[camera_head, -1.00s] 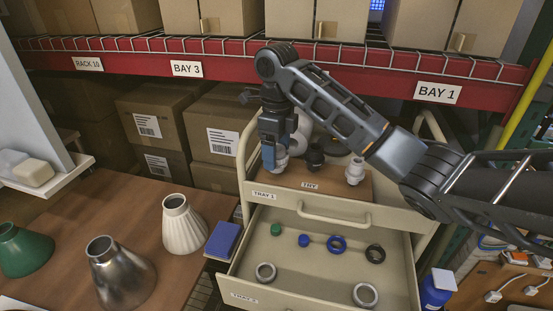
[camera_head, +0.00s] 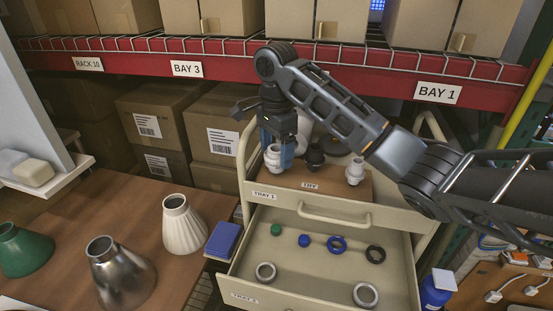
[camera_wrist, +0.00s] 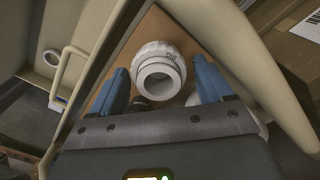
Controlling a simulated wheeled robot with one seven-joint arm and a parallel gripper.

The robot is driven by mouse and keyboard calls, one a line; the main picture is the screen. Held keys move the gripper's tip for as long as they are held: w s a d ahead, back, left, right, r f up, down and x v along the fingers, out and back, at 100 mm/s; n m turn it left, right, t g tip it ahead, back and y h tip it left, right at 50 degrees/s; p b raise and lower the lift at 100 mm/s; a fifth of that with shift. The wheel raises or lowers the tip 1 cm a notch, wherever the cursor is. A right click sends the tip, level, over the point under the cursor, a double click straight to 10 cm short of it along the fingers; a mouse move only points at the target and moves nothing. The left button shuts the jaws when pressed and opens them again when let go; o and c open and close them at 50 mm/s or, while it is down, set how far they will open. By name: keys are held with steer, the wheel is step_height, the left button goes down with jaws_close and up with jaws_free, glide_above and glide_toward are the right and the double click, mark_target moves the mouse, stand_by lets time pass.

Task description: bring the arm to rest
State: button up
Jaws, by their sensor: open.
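My gripper (camera_head: 280,148) is over the left end of the top tray in the head view, with its blue fingers pointing down. In the wrist view my gripper (camera_wrist: 160,78) is open, its two blue fingers wide apart. A white ringed lamp socket (camera_wrist: 160,68) shows between them, with a visible gap to each finger. The same white socket (camera_head: 272,158) stands upright on the tray beside the fingers in the head view. I cannot tell how far the fingertips reach down along it. My arm is folded above the drawer unit.
Tray 1 (camera_head: 318,184) also holds a dark socket (camera_head: 315,157) and another white socket (camera_head: 354,171). The open drawer (camera_head: 320,262) below holds rings and small caps. Lampshades, such as the white one (camera_head: 184,226), stand on the left table. A red shelf beam (camera_head: 330,75) runs behind my arm.

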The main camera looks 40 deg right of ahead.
steer(key=shift+n, duration=1)
steer(key=c, duration=1)
steer(key=shift+m, duration=0.3)
steer(key=shift+c, duration=1)
steer(key=shift+m, duration=0.5)
steer(key=shift+c, duration=0.6)
steer(key=m, duration=0.5)
